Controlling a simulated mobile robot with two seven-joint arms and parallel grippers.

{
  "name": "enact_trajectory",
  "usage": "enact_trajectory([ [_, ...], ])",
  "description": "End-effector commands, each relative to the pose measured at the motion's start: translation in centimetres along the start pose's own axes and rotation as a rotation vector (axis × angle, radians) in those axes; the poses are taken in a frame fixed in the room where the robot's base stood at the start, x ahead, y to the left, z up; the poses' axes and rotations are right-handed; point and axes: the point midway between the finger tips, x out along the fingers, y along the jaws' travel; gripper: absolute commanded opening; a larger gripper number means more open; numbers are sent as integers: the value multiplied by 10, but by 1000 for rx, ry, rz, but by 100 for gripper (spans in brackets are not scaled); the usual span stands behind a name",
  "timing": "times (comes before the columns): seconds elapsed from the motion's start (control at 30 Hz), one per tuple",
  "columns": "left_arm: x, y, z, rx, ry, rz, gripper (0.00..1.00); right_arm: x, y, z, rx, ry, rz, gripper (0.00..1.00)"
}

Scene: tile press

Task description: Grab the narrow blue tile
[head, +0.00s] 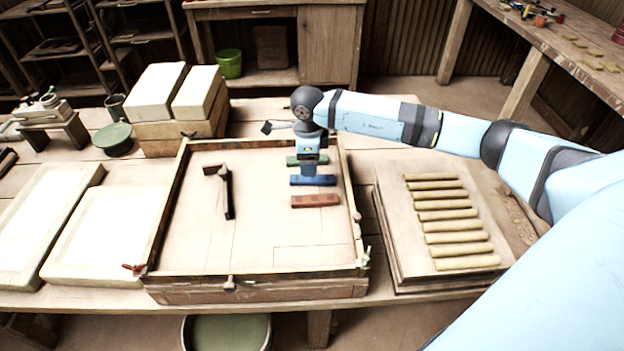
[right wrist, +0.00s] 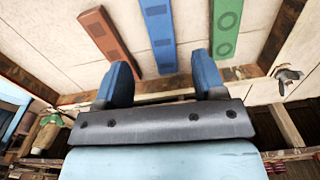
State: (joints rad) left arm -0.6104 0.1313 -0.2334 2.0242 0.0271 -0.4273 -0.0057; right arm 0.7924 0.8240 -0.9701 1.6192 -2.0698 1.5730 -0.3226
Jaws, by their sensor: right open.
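The narrow blue tile (head: 326,181) lies flat in the wooden press frame (head: 262,282), between a green tile (head: 293,161) and a red-brown tile (head: 315,201). My right gripper (head: 308,172) points down over the blue tile and partly covers it in the head view. In the right wrist view the gripper (right wrist: 162,60) has its two blue fingers apart with nothing held. The blue tile (right wrist: 158,32) shows beyond and between the fingertips, the red-brown tile (right wrist: 105,33) to its left and the green tile (right wrist: 225,25) to its right. My left gripper is out of view.
A board (head: 400,235) with several yellowish strips stands at right. White slabs (head: 105,235) lie at left, and white blocks (head: 157,92) stand behind. The frame's front part is clear.

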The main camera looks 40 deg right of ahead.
Motion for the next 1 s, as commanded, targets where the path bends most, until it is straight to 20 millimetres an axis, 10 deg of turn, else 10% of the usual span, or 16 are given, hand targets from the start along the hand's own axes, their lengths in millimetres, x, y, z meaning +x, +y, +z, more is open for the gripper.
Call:
enact_trajectory([
  [0.8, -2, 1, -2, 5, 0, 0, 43, 61, -2, 6, 1, -2, 0, 64],
  [1.0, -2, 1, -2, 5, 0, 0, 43, 61, -2, 6, 1, -2, 0, 18],
])
